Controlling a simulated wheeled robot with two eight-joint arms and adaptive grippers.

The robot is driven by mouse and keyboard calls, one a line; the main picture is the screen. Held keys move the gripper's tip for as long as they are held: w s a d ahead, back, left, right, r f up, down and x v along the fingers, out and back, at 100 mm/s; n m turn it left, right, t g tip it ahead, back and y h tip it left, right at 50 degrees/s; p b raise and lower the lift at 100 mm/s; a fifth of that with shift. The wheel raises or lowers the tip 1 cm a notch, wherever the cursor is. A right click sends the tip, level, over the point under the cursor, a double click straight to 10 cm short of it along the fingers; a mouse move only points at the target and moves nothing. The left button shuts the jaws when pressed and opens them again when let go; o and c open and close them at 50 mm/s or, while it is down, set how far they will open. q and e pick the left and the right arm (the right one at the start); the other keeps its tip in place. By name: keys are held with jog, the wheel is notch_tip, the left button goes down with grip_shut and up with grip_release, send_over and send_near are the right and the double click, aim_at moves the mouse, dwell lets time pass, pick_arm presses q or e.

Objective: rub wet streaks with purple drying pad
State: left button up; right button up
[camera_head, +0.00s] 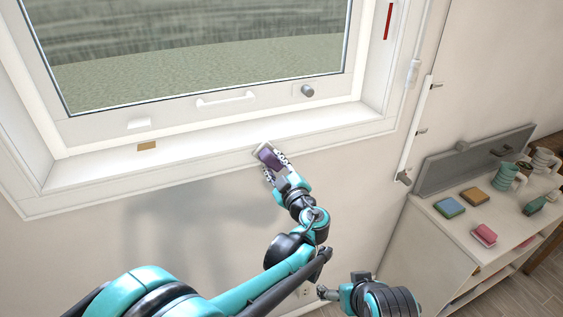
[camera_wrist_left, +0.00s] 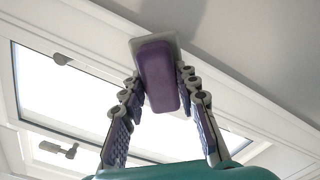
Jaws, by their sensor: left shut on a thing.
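A purple drying pad (camera_head: 269,156) with a pale grey backing is at the front edge of the white window sill. My left gripper (camera_head: 272,161) is shut on it. In the left wrist view the purple pad (camera_wrist_left: 158,78) sits between the two fingers, its pale side away from the gripper and close to the white frame. I cannot tell whether it touches the surface. I cannot make out wet streaks on the glass (camera_head: 200,60) or the sill (camera_head: 205,140).
A small tan block (camera_head: 147,146) lies on the sill at left. A white handle (camera_head: 226,99) and dark knob (camera_head: 307,91) stick out from the window frame. At right, a white shelf unit (camera_head: 440,222) bears a blue pad (camera_head: 449,207), pink block (camera_head: 484,235) and mugs (camera_head: 506,175).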

aim_at(258, 159)
pick_arm(q)
jog(key=shift+s+a, duration=0.3)
jog(key=shift+a, duration=0.55)
jog(key=shift+s+a, duration=0.25)
jog(key=shift+a, duration=0.6)
jog(key=shift+s, duration=0.1)
jog(key=shift+v, duration=2.9)
jog(key=shift+d, duration=0.1)
jog(key=shift+v, duration=1.45)
